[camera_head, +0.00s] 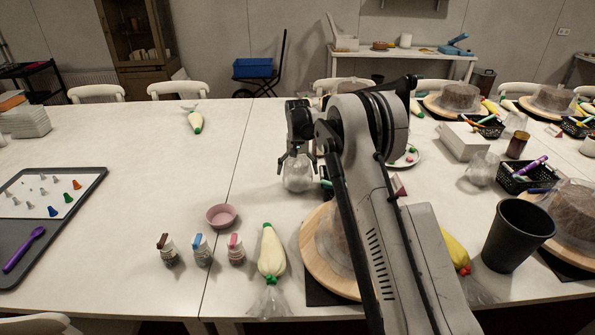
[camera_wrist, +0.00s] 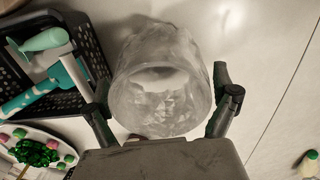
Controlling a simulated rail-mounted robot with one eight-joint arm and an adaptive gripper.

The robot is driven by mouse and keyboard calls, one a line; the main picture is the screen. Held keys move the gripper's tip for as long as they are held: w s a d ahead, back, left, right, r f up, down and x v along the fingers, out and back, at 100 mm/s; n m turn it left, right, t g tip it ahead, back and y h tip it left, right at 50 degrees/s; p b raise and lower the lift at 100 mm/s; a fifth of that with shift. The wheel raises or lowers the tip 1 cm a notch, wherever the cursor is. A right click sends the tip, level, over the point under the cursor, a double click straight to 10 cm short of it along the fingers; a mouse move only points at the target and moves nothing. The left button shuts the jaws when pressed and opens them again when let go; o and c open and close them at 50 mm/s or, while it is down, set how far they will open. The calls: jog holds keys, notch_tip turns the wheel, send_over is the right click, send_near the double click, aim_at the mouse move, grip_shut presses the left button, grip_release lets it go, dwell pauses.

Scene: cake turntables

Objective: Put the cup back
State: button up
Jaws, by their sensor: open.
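A clear, crinkled see-through cup (camera_head: 298,179) stands on the white table in front of my arm. It also shows large in the wrist view (camera_wrist: 165,75), where its round opening and faceted inside are visible. My gripper (camera_head: 297,165) is open just over it, with one finger on each side of the cup in the wrist view. I cannot tell whether the fingers touch it. A large black cup (camera_head: 517,236) stands at the right, and a brown glass (camera_head: 518,145) stands behind it.
A black basket (camera_wrist: 75,100) with turquoise tools lies close left of the cup in the wrist view, with a plate of sweets (camera_wrist: 40,145) below it. The table left of the cup is mostly clear.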

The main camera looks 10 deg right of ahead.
jog(key=shift+r, duration=0.1)
notch_tip(320, 180, up, 12)
jog(key=s+r+t, duration=0.2)
jog(key=s+r, duration=0.8)
jog(key=r, duration=0.2)
jog(key=s+r+n+t, duration=0.1)
jog(key=s+r, duration=0.3)
jog(key=s, duration=0.3)
jog(key=s+r+t, duration=0.1)
jog(key=s+r, duration=0.2)
jog(key=s, duration=0.4)
jog(key=s+f+t, duration=0.1)
jog(key=s+f, duration=0.3)
jog(key=s, duration=1)
jog(key=s+f+n+t, duration=0.1)
jog(key=s+f, duration=0.3)
jog(key=s, duration=1)
jog(key=shift+s+t+p, duration=0.3)
jog(key=shift+s+t, duration=0.05)
jog(key=shift+t, duration=0.25)
